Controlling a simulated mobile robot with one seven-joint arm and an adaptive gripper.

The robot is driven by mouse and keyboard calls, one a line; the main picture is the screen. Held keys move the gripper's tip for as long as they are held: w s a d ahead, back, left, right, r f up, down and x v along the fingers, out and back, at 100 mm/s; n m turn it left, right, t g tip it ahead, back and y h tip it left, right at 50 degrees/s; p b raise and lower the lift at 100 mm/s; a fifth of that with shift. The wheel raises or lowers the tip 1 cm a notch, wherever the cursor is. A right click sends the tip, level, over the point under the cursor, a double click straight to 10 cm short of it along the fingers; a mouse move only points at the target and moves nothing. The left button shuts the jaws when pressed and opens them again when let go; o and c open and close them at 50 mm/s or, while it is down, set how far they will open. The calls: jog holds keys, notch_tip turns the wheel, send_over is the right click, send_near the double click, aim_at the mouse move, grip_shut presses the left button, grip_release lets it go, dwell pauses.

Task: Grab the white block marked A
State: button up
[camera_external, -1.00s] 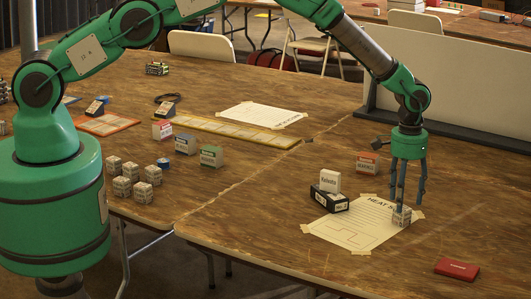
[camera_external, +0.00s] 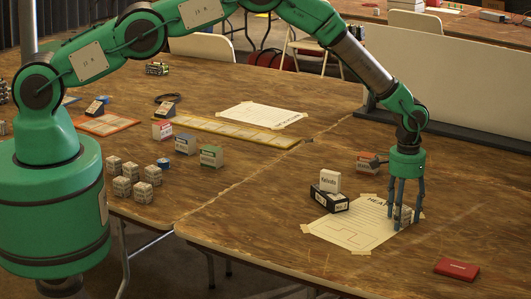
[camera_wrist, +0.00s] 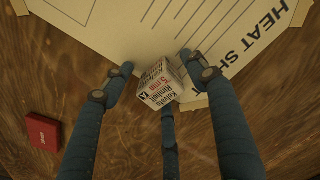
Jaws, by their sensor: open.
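A white block (camera_wrist: 158,82) with printed text, including what looks like an A, sits on the corner of the heat sheet, between my fingers in the wrist view. In the external view the block (camera_external: 403,213) is partly hidden by the fingers. My gripper (camera_external: 404,218) points straight down around it, with its fingertips low near the sheet. In the wrist view my gripper (camera_wrist: 155,85) has its blue fingers spread, with gaps to the block on the left and right. The third finger is close to the block; I cannot tell whether it touches.
The heat sheet (camera_external: 352,229) is taped to the table. A white box on a black box (camera_external: 330,203) stands left of my gripper. A red-topped box (camera_external: 367,162) stands behind, and a red case (camera_external: 457,269) lies front right. Several similar blocks (camera_external: 122,187) stand at left.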

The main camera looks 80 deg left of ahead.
aim_at(403, 207)
jog(key=shift+c, duration=0.2)
dwell(0.3)
jog(key=c, duration=1.3)
jog(key=shift+r, duration=0.1)
jog(key=shift+r, duration=0.75)
notch_tip(403, 207, up, 2)
jog(key=shift+w+r, duration=0.1)
jog(key=s, duration=0.5)
jog(key=s+p, duration=0.1)
jog(key=s, duration=0.4)
jog(key=s+r, duration=0.1)
jog(key=s, duration=0.5)
jog(key=shift+s+a, duration=0.1)
jog(key=shift+a, duration=0.2)
